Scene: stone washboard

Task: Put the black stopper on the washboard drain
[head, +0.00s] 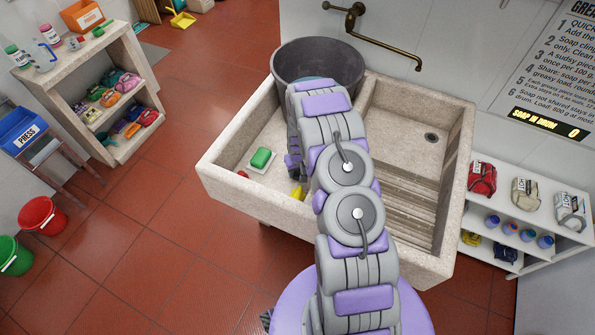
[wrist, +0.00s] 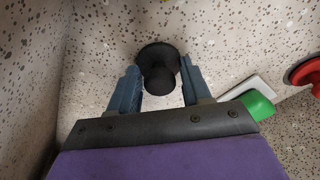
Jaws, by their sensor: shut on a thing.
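The black stopper (wrist: 158,62) is between my gripper's two blue-grey fingers in the wrist view. My gripper (wrist: 160,80) is shut on its knob, and the wide round flange is at the far side. Speckled stone lies behind it; I cannot tell whether the stopper touches the stone. In the head view my arm hides the stopper and most of my gripper (head: 293,165), which is down in the left basin of the stone washboard (head: 228,170). The drain (head: 431,138) is a dark round hole in the right basin, uncovered, above the ribbed slope.
A green soap (head: 261,158) on a white dish (head: 262,168), a red item (head: 243,174) and a yellow item (head: 297,192) lie in the left basin. A grey tub (head: 320,62) stands at the back. A divider (head: 362,95) separates the basins. A brass tap (head: 385,48) juts over.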

